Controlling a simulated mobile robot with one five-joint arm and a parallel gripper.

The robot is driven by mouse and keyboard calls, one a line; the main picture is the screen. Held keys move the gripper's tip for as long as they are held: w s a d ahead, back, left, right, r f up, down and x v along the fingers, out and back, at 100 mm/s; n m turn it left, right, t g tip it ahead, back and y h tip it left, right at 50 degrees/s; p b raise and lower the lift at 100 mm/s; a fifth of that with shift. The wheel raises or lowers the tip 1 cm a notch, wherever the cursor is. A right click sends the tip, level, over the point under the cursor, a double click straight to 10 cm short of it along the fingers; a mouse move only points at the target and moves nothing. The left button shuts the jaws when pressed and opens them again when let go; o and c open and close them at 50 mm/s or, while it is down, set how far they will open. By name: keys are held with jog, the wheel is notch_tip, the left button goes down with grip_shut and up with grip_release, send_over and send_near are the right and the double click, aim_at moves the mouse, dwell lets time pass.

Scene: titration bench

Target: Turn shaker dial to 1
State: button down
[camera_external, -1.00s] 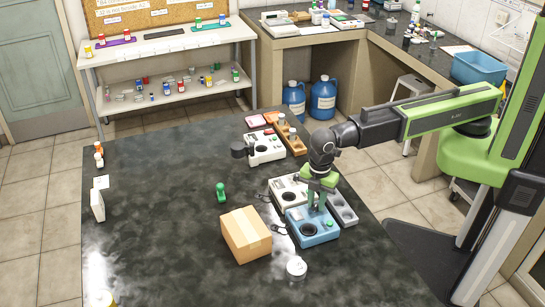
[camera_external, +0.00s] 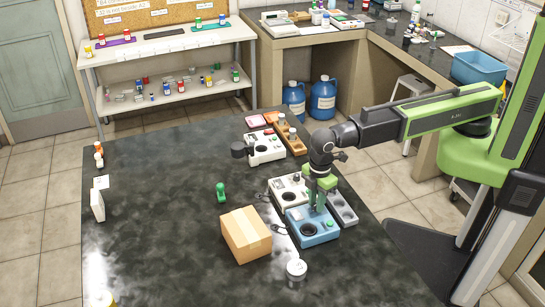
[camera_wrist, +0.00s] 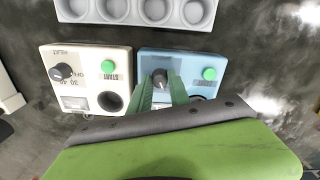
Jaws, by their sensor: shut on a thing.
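The blue device (camera_external: 301,240) stands on the dark bench in the external view; I take it to be the shaker. In the wrist view the blue device (camera_wrist: 183,57) has a green button (camera_wrist: 209,74) at right and a dark dial (camera_wrist: 159,75) at left. My gripper (camera_external: 317,209) points down onto this device. In the wrist view its green fingers (camera_wrist: 161,88) stand on either side of the dial and are shut on it. The dial's scale marks are hidden by the fingers, so its setting cannot be read.
A white device (camera_wrist: 86,53) with its own dial and green button stands close at left of the blue one. A grey tray with round wells (camera_wrist: 173,10) lies beside them. A cardboard box (camera_external: 246,234) and a white-lidded jar (camera_external: 296,270) stand nearby. The left bench is mostly clear.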

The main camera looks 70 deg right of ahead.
jog(key=c, duration=1.2)
grip_release()
jog(key=shift+r, duration=0.1)
notch_tip(320, 180, up, 17)
jog(key=p, duration=1.7)
jog(key=shift+r, duration=0.1)
